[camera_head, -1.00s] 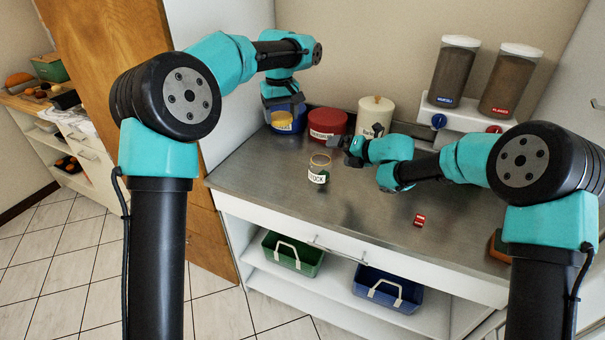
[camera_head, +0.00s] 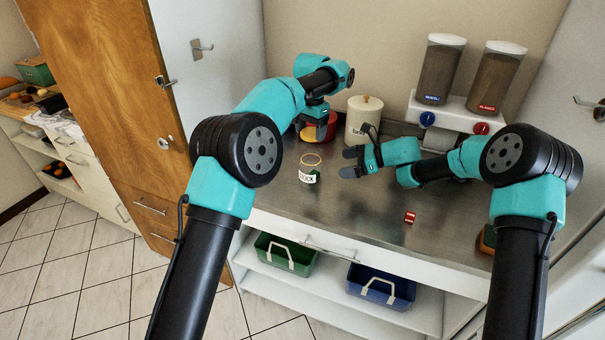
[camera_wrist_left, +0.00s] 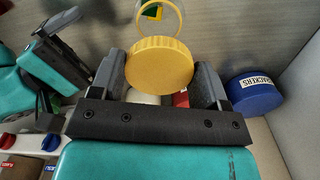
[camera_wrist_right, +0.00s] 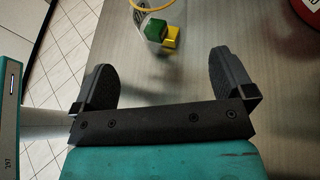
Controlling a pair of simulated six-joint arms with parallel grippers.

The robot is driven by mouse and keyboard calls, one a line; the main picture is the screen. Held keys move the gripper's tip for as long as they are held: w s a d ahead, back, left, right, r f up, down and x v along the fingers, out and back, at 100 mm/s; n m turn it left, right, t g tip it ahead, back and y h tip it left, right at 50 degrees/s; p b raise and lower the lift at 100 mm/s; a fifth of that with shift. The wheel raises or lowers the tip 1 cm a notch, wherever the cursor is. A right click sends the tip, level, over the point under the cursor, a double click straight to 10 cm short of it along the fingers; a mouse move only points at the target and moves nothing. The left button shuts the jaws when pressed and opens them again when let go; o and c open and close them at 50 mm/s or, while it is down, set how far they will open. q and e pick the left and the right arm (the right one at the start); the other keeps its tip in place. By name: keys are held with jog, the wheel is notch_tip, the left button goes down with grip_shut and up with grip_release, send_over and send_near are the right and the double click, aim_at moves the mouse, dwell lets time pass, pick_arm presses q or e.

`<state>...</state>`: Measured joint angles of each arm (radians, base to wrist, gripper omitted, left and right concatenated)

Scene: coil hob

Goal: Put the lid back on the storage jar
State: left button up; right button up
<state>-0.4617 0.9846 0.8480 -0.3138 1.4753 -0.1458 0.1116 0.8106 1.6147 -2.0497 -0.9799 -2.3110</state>
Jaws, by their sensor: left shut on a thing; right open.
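The storage jar (camera_head: 310,169) is a clear open jar with a yellow rim and a white label, standing on the steel counter. It shows at the top of the left wrist view (camera_wrist_left: 160,20) and right wrist view (camera_wrist_right: 153,17), with green and yellow blocks inside. My left gripper (camera_head: 315,118) is shut on a round yellow lid (camera_wrist_left: 158,63), held in the air behind the jar in the head view, in front of the red canister. My right gripper (camera_head: 350,162) is open and empty, just right of the jar; its fingers also show in the right wrist view (camera_wrist_right: 175,85).
A red canister (camera_head: 331,126) and a cream canister (camera_head: 362,122) stand behind the jar. A blue canister (camera_wrist_left: 253,92) shows in the left wrist view. A small red block (camera_head: 409,217) lies on the counter (camera_head: 350,222). Two dispensers (camera_head: 440,70) stand at the back right.

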aim_at(313, 170)
dwell(0.3)
jog(key=x, duration=1.2)
jog(key=c, duration=1.1)
pick_arm(q)
jog(key=shift+f, duration=2.5)
pick_arm(e)
jog(key=shift+c, duration=0.2)
pick_arm(q)
jog(key=shift+f, duration=0.9)
jog(key=shift+f, duration=0.6)
